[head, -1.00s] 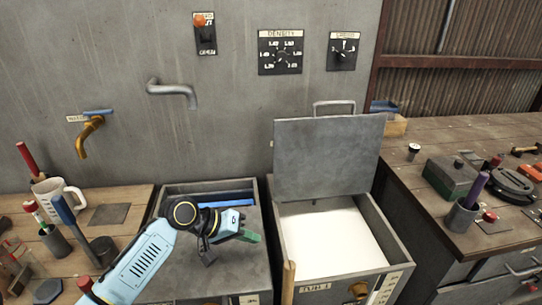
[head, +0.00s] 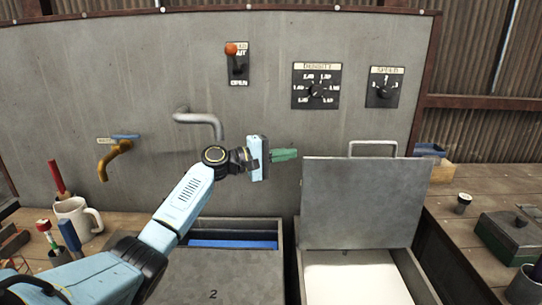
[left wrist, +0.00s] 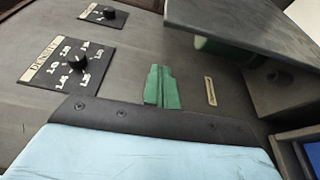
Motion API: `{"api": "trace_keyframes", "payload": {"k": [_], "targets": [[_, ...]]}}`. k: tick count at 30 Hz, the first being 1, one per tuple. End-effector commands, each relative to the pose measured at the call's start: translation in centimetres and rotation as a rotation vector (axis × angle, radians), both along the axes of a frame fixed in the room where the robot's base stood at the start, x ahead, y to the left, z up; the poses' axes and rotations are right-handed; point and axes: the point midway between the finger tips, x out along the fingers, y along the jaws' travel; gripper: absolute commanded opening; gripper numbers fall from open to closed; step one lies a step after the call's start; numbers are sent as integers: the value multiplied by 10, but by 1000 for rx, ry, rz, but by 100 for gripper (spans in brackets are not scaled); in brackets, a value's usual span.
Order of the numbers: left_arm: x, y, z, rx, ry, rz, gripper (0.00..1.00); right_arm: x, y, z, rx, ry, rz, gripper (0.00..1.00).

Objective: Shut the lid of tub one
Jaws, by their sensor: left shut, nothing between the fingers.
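Tub one (head: 425,281) stands right of centre in the head view, with a white filling inside. Its grey lid (head: 357,205) stands raised at the back, with a metal handle (head: 372,144) on its top edge. In the left wrist view the lid (left wrist: 250,22) juts in at the upper right. My left gripper (head: 294,154) is shut and empty, its green fingers pointing right, left of the lid's upper edge and apart from it in the head view. The fingers also show in the left wrist view (left wrist: 161,88). My right gripper is not in view.
Tub two (head: 213,291) stands left of tub one, partly open, with something blue inside. Behind are a grey wall with a pipe (head: 205,118), a tap (head: 113,160), a density dial (head: 316,88) and a speed dial (head: 383,88). Cluttered benches flank both tubs.

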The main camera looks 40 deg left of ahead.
Motion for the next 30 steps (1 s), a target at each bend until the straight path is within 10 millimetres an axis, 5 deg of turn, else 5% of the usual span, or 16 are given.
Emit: {"api": "trace_keyframes", "payload": {"k": [4,15,30], "targets": [[22,-17,1,-1,0,-2,0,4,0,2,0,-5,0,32],[-9,-33,1,3,2,0,0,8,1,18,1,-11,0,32],[-14,-37,1,1,1,0,0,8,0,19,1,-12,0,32]]}}
